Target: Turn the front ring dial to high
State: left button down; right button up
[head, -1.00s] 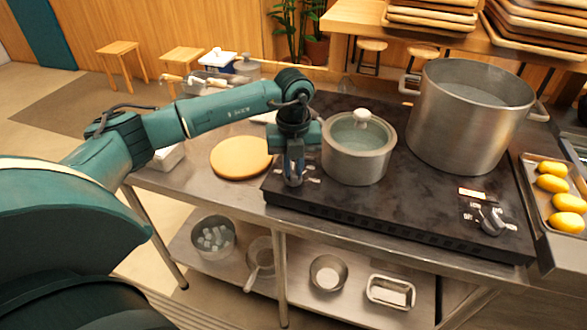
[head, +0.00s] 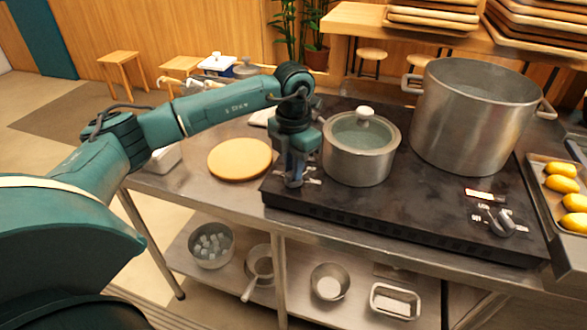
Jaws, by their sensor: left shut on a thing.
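The black stove (head: 400,210) has a dial and small white markings at its front left corner. My left gripper (head: 293,180) points down there and is shut on the front ring dial, which the fingers mostly hide. I cannot read the dial's setting. A second dial (head: 500,222) with white labels sits uncovered at the stove's front right. My right gripper is not in view.
A lidded pot (head: 357,165) stands on the stove close right of my left gripper. A large open pot (head: 468,135) stands at the back right. A round board (head: 240,159) lies left of the stove. A tray of yellow items (head: 545,205) is at the far right.

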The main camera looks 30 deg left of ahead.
pick_arm(q)
jog(key=m, duration=0.3)
jog(key=shift+b, duration=0.4)
jog(key=m+b, duration=0.1)
jog(key=m, duration=0.2)
jog(key=shift+m, duration=0.8)
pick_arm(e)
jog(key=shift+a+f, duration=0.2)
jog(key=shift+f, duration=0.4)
pick_arm(q)
jog(key=shift+r, duration=0.1)
jog(key=c, duration=1.4)
grip_release()
notch_tip(320, 180, up, 13)
jog(key=shift+b, duration=0.3)
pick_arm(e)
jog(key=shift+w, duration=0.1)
